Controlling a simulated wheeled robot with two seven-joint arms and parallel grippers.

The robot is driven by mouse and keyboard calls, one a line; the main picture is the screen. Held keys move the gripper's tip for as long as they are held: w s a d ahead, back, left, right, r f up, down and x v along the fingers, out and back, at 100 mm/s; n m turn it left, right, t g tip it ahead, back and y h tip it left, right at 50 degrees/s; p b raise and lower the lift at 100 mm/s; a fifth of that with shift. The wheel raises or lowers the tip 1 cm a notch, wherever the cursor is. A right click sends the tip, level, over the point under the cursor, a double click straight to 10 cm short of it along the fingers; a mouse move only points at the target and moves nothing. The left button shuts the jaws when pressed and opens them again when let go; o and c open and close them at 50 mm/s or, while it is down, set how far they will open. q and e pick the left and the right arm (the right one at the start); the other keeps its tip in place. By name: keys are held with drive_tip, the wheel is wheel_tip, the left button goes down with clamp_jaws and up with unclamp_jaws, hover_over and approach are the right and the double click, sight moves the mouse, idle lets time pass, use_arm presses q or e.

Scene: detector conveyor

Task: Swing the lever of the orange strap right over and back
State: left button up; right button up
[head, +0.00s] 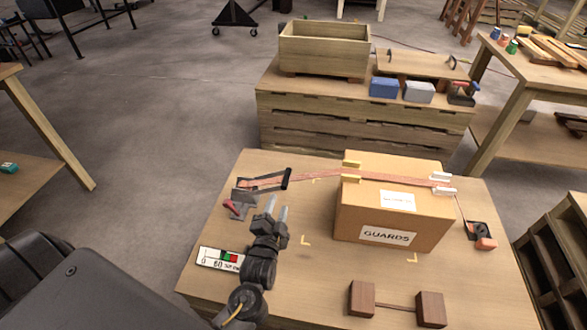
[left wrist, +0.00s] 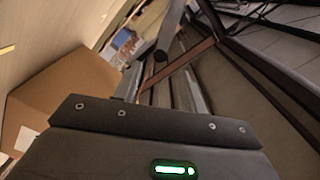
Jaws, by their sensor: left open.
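The orange strap (head: 320,172) runs from a ratchet at the table's left over the top of the GUARDS carton (head: 395,215) to the right side. The ratchet's black lever (head: 287,179) shows as a dark frame around the strap's left end. My left gripper (head: 276,211) is open and empty, just in front of and below the lever, apart from it in the head view. In the left wrist view the strap (left wrist: 184,62) and the carton (left wrist: 62,92) show beyond the gripper. My right gripper is not in view.
A red-handled tool (head: 232,208) lies left of the gripper. A gauge card (head: 220,258) lies at the table's left edge. Two joined wooden blocks (head: 395,306) lie at the front. A black-and-orange piece (head: 481,236) is at the carton's right. A pallet stack (head: 365,120) stands behind.

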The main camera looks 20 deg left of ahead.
sight(285, 185)
use_arm(q)
drive_tip(key=x, duration=1.1)
drive_tip(key=shift+w+r, duration=0.1)
drive_tip(key=shift+w, duration=0.1)
clamp_jaws()
